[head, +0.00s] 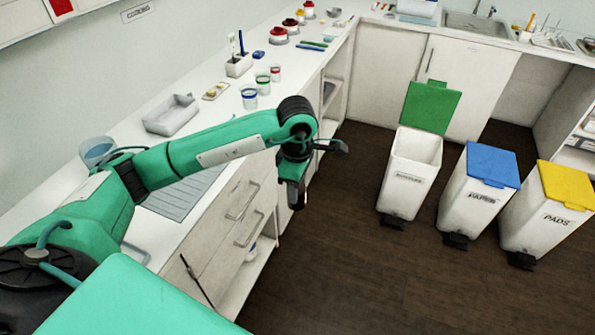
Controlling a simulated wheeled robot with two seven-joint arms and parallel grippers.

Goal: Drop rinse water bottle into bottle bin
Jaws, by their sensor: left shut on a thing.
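My left gripper (297,196) hangs pointing down beside the white counter's drawer fronts, above the dark floor. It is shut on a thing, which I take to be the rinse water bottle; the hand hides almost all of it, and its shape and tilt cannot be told. The bottle bin (411,160) is a white bin with a small, blurred label, and its green lid (431,107) stands open. The bin is to the right of my left gripper, with a clear gap between them. My right gripper is not in view.
Closed bins with a blue lid (492,163) and a yellow lid (567,184) stand right of the bottle bin. The counter (214,105) holds a grey tray (171,115), cups and several red-topped jars. The floor (345,260) before the bins is clear.

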